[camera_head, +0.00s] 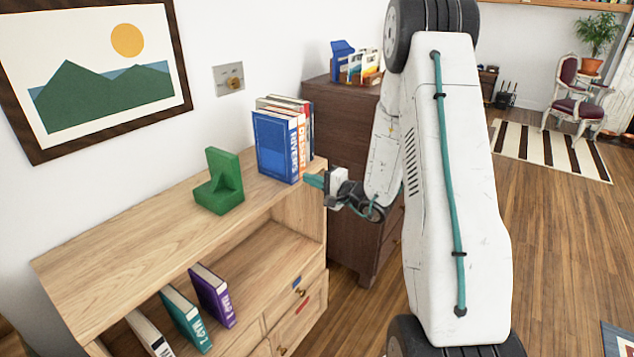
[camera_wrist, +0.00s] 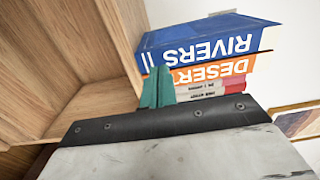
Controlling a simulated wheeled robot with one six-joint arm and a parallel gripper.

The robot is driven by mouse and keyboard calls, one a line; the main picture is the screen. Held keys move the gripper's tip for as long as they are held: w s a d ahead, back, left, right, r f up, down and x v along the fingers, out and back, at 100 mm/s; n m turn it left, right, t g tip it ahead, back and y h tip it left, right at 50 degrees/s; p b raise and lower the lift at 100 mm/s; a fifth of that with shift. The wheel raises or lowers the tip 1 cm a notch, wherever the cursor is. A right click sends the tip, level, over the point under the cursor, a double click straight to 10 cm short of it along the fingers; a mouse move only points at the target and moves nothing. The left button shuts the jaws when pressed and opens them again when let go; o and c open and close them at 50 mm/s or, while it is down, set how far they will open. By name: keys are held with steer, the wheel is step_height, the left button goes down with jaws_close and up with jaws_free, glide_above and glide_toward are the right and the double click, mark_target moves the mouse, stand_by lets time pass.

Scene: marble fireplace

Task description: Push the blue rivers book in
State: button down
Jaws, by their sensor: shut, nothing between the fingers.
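The blue rivers book (camera_head: 274,146) stands upright at the right end of the wooden shelf top, at the near left of a short row of books. Its spine reads RIVERS in white. In the wrist view the blue book (camera_wrist: 205,42) appears upside down, beyond the orange DESERT book (camera_wrist: 215,72). My gripper (camera_head: 314,181) is shut and empty, low beside the spines at the shelf's right end. In the wrist view its teal fingers (camera_wrist: 157,88) are together in front of the spines. I cannot tell whether they touch a book.
A green bookend (camera_head: 219,184) stands left of the books, with a gap between. More books, including a purple one (camera_head: 213,295), stand on the lower shelf. A dark dresser (camera_head: 345,125) stands close behind my gripper. Wooden floor is open at right.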

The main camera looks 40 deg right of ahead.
steer(key=shift+w, duration=0.1)
stand_by(0.5)
steer(key=shift+x, duration=3.55)
steer(key=shift+v, duration=1.8)
glide_toward(295, 173)
steer(key=v, duration=0.6)
steer(key=shift+d, duration=0.1)
